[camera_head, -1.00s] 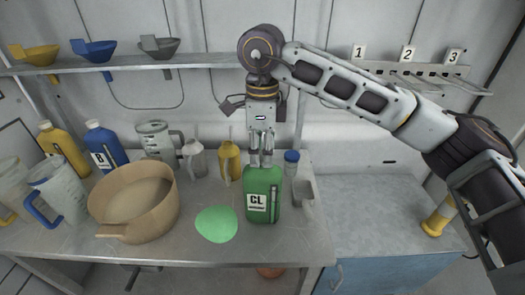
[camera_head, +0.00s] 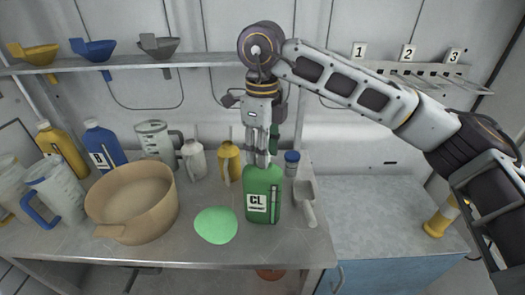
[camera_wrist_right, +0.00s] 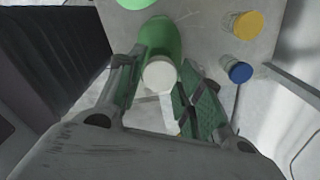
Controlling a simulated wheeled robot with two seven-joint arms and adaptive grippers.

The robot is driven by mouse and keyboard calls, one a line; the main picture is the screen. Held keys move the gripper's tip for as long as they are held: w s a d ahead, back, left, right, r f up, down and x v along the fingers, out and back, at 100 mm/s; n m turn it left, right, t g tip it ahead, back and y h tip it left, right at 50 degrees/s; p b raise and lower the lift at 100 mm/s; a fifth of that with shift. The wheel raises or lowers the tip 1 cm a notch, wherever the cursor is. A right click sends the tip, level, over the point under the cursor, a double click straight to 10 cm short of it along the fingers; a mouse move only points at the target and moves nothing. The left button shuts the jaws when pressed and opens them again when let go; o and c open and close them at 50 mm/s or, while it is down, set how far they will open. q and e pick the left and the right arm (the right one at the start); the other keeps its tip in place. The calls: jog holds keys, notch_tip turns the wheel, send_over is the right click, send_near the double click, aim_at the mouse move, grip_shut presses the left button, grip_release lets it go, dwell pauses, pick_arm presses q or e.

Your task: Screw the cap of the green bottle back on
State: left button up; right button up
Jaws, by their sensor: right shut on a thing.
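The green bottle (camera_head: 263,197), labelled CL, stands upright near the front right of the metal table. My right gripper (camera_head: 262,158) points straight down over the bottle's neck, shut on the white cap. In the right wrist view, the white cap (camera_wrist_right: 159,76) shows between the fingers of the right gripper (camera_wrist_right: 158,88), with the green bottle (camera_wrist_right: 160,38) behind it. The fingers hide the cap in the head view, and I cannot tell how the cap sits on the thread. My left gripper is not in view.
A blue-lidded jar (camera_head: 291,163) and a metal scoop (camera_head: 304,192) are close right of the bottle. A yellow bottle (camera_head: 228,162) stands behind left. A green flat piece (camera_head: 215,225) and a large tan pot (camera_head: 133,205) lie left. A shelf (camera_head: 215,63) runs behind my arm.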

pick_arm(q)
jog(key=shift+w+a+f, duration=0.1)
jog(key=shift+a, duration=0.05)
pick_arm(e)
jog(key=shift+m, duration=0.4)
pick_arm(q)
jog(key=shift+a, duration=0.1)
pick_arm(e)
jog(key=shift+m+b, duration=0.5)
jog(key=shift+m, duration=1.1)
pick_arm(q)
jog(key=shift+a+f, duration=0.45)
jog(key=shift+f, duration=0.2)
pick_arm(e)
jog(key=shift+m, duration=1)
